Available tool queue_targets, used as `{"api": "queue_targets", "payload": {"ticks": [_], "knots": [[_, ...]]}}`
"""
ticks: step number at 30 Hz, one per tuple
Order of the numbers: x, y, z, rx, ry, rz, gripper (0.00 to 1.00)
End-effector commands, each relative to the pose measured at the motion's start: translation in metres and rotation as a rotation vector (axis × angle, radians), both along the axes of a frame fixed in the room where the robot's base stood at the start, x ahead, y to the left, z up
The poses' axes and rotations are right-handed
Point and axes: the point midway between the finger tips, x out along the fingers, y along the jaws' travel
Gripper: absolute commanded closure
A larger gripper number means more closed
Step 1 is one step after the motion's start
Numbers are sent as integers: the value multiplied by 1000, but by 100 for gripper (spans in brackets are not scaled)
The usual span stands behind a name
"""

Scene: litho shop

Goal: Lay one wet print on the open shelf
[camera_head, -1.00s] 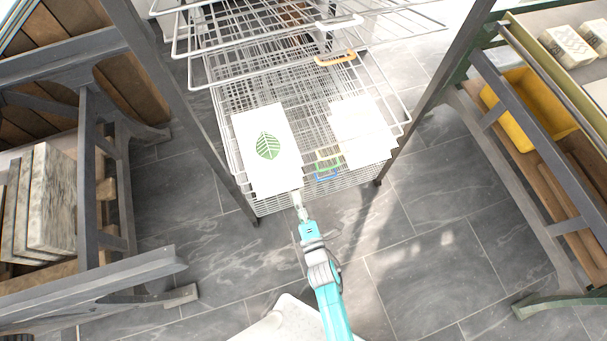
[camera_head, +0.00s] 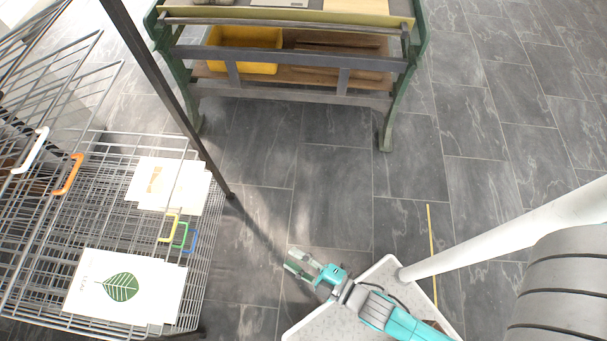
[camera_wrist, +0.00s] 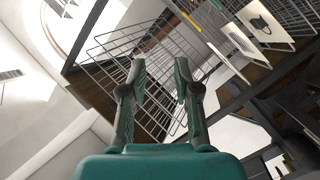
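A white print with a green leaf (camera_head: 122,287) lies flat on a wire shelf of the drying rack (camera_head: 60,318), at the lower left of the head view. Other white prints (camera_head: 190,192), the upper one with a faint orange mark, lie beside it. My gripper (camera_head: 292,263) is right of the rack, apart from it. In the wrist view my gripper (camera_wrist: 157,68) has its fingers apart with nothing between them. Beyond them are wire shelves (camera_wrist: 110,45) and a print with a dark mark (camera_wrist: 262,20).
The rack's shelves have coloured handles, such as an orange one (camera_head: 68,174) and a white one (camera_head: 30,150). A dark rack post (camera_head: 165,90) stands at its right. A green-legged bench (camera_head: 388,110) with a yellow bin (camera_head: 245,50) is behind. Tiled floor (camera_head: 335,190) between is clear.

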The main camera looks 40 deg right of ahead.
Motion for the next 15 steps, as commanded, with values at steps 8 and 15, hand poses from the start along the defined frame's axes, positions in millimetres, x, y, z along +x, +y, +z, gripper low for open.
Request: {"api": "queue_targets", "payload": {"ticks": [8, 15], "knots": [[-69, -66, 78, 336, 178, -271, 69], [-107, -93, 144, 603, 260, -461, 69]]}}
